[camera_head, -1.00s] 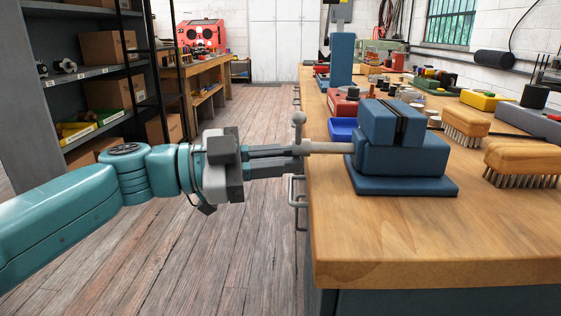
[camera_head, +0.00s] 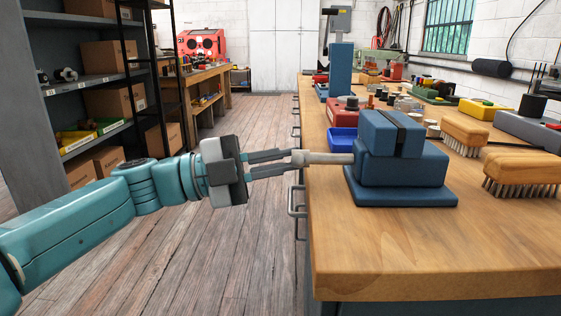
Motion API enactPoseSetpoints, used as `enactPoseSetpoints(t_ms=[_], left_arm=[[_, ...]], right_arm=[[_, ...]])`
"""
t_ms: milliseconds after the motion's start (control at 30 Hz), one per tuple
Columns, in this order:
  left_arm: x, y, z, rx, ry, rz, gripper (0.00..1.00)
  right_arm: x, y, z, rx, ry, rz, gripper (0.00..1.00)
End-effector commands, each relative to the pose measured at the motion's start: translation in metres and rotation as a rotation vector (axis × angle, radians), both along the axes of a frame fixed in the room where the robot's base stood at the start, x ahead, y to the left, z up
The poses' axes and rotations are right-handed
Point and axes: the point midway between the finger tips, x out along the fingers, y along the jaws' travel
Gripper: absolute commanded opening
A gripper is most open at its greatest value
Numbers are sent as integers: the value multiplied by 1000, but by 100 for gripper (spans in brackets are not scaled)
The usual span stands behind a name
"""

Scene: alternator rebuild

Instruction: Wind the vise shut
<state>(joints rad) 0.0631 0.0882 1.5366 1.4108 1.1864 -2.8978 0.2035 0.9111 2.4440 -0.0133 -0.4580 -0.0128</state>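The blue vise (camera_head: 402,165) stands on the wooden workbench, with a dark slot between its jaws at the top. Its grey screw (camera_head: 328,158) sticks out to the left past the bench edge. The vise handle (camera_head: 299,158) is at the screw's outer end and looks foreshortened, its knob facing me. My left gripper (camera_head: 291,159) comes in from the left with its two fingers at the handle, one above the other. They appear closed on it, though the exact contact is small and partly hidden. My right gripper is not in view.
The workbench (camera_head: 420,245) has clear wood in front of the vise. Two wooden brushes (camera_head: 522,167) lie to the right. A blue bin (camera_head: 343,140) sits behind the vise. Bench drawer pulls (camera_head: 296,200) are just below the gripper. Shelving (camera_head: 90,75) stands at left.

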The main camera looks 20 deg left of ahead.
Motion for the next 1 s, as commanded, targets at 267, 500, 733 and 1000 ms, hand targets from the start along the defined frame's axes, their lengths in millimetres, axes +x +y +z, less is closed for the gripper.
enactPoseSetpoints(t_ms=[267,500,733,1000], left_arm=[[-1,0,3,1,-21,-2,0],[-1,0,3,2,-22,-3,13],[-1,0,2,3,-18,-3,35],[-1,0,1,4,-15,-2,35]], right_arm=[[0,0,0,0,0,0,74],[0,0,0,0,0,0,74],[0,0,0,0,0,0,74],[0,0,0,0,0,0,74]])
